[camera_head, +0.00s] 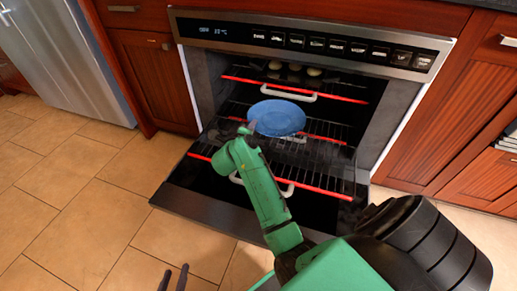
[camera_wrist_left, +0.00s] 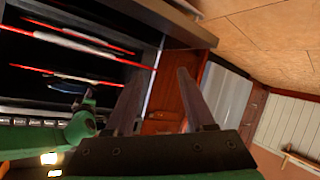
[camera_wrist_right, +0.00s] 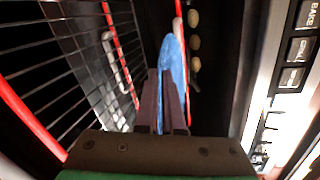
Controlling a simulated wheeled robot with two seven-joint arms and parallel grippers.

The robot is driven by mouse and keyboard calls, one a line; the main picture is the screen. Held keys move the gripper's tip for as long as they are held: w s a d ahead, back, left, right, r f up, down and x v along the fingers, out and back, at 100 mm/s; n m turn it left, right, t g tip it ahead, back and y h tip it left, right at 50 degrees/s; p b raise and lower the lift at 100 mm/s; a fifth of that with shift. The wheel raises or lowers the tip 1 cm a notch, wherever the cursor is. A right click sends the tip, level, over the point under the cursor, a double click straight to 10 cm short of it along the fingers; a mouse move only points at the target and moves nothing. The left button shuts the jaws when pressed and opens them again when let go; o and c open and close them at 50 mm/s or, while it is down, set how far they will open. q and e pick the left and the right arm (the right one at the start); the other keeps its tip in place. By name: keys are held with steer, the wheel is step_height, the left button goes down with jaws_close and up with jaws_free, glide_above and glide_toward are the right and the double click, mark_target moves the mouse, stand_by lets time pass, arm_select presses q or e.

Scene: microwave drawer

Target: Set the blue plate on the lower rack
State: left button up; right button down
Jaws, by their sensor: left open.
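The blue plate (camera_head: 277,117) is in front of the open oven, roughly level, between the upper rack's red front bar and the lower rack's in the head view. My right gripper (camera_head: 249,128) is at the plate's near left rim. In the right wrist view the plate (camera_wrist_right: 177,65) shows edge-on, with its rim between the close-set fingers (camera_wrist_right: 161,85). The lower rack (camera_head: 318,187) with a red front bar is pulled out below the plate. Whether the plate touches a rack cannot be told. My left gripper (camera_head: 173,277) is open and empty, low over the floor; its spread fingers show in the left wrist view (camera_wrist_left: 160,95).
The upper rack (camera_head: 335,97) and a middle rack (camera_head: 325,138) also have red bars. Several small round items (camera_head: 293,69) lie deep in the oven. The drop-down door (camera_head: 180,200) stretches out below the racks. Floor to the left is clear.

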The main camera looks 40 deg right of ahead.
arm_select(q)
step_height(320, 180, down, 7)
steer(key=t+b, duration=0.1)
steer(key=b, duration=0.4)
arm_select(e)
step_height(320, 180, down, 11)
arm_select(q)
steer(key=w+r+t+b, duration=0.2)
steer(key=w+r+t, duration=0.2)
steer(key=w+r, duration=0.5)
steer(key=shift+a+r+t+h, duration=0.3)
steer(key=shift+r+t, duration=0.1)
steer(key=shift+r, duration=0.5)
arm_select(e)
step_height(320, 180, down, 3)
steer(key=c, duration=1.4)
jaws_free()
steer(key=shift+f, duration=0.15)
arm_select(q)
steer(key=shift+r, duration=0.1)
arm_select(e)
steer(key=shift+o, duration=0.4)
